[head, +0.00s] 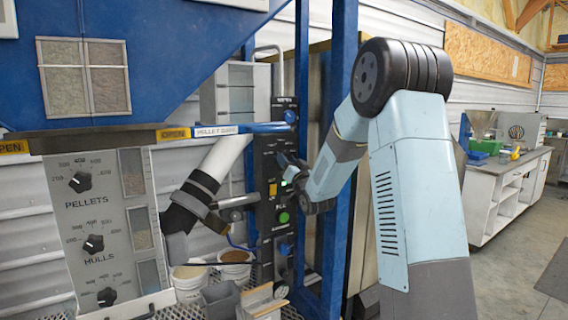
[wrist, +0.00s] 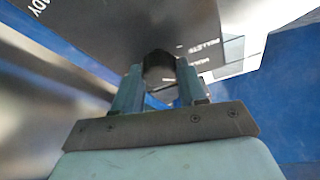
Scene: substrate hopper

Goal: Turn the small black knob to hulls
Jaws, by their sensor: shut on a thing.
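The small black knob (wrist: 160,66) is between the two fingertips of my gripper (wrist: 158,80) in the wrist view. The gripper is shut on it. Small white lettering, partly legible as "PELLETS", stands on the dark panel just right of the knob, with a second word below it. Which way the knob points cannot be told. In the head view my gripper (head: 284,162) reaches the upper middle of the tall black control panel (head: 268,158). The knob itself is hidden there by the gripper and wrist.
A green button (head: 283,217) and a blue knob (head: 285,249) sit lower on the panel. Blue posts (head: 340,70) stand beside my arm. Larger dials for pellets (head: 80,181) and hulls (head: 93,243) are on the hopper at left. Buckets (head: 235,257) stand below.

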